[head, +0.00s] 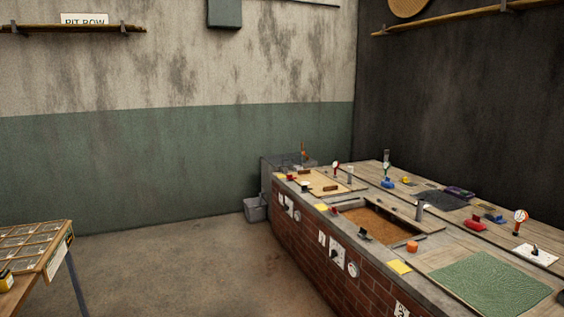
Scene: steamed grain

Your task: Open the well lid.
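A long brick counter (318,255) runs along the right side. Its far end has a wooden panel (316,181) with small brown blocks on it, which looks like a shut lid. In the middle is an open rectangular well with brown grain-like fill (375,226). At the near right, a green textured mat (488,283) lies on a pale board (432,262). I cannot tell which of these covers is the well lid. Neither of my grippers is in view.
Small items stand on the counter, including an orange block (412,246), a yellow card (400,267), a red-topped gauge (520,220) and a blue-based bottle (387,181). A compartment tray (35,246) stands at left. A grey bin (256,209) sits by the counter's far end. The floor between is clear.

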